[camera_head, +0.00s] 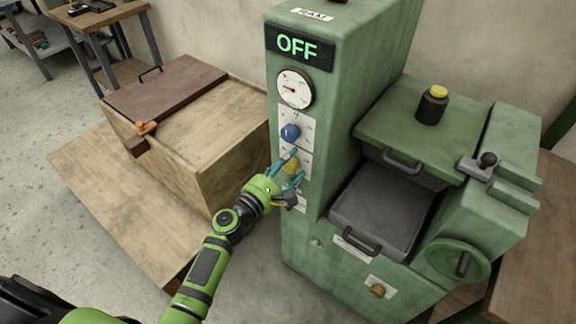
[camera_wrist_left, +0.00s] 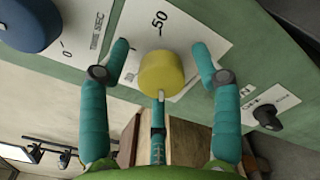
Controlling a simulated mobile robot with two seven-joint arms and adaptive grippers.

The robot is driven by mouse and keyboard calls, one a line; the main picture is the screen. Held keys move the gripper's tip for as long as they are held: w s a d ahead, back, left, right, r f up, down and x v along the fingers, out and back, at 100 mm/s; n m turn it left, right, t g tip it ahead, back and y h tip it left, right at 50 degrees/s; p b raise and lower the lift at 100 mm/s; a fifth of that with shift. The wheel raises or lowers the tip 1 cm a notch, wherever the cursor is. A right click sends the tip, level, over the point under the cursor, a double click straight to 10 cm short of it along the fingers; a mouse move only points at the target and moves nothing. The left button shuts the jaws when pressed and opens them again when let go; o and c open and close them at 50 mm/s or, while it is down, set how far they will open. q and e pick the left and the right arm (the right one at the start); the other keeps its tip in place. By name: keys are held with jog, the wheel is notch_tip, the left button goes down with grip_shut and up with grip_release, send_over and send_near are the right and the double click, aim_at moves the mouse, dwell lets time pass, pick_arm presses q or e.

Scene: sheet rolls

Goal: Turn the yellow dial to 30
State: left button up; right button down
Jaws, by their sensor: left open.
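The yellow dial (camera_head: 291,167) is on the front of the green machine (camera_head: 340,110), below the blue dial (camera_head: 290,132). My left gripper (camera_head: 291,165) is at the yellow dial with its teal fingers open. In the left wrist view the yellow dial (camera_wrist_left: 163,72) lies between the spread fingers (camera_wrist_left: 160,62), with a gap on both sides. A white scale plate behind it shows "50"; other marks are partly hidden. I cannot tell where the dial points. My right gripper is not in view.
A green display (camera_head: 298,47) reads OFF above a round gauge (camera_head: 295,89). A wooden crate (camera_head: 230,150) stands left of the machine. A drawer handle (camera_head: 362,244) and a handwheel (camera_head: 458,262) project on the right. A small black knob (camera_wrist_left: 266,117) is near the dial.

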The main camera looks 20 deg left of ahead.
pick_arm(q)
jog(key=c, duration=1.2)
jog(key=shift+o, duration=0.3)
jog(key=shift+f+m+b, duration=0.1)
jog(key=shift+m+b, duration=0.85)
jog(key=shift+m, duration=0.25)
jog(key=m+b, duration=0.1)
jog(key=m, duration=0.1)
jog(key=shift+m, duration=0.3)
jog(key=m+b, duration=0.2)
jog(key=m, duration=0.1)
jog(key=shift+m, duration=1.9)
jog(key=shift+b, duration=0.3)
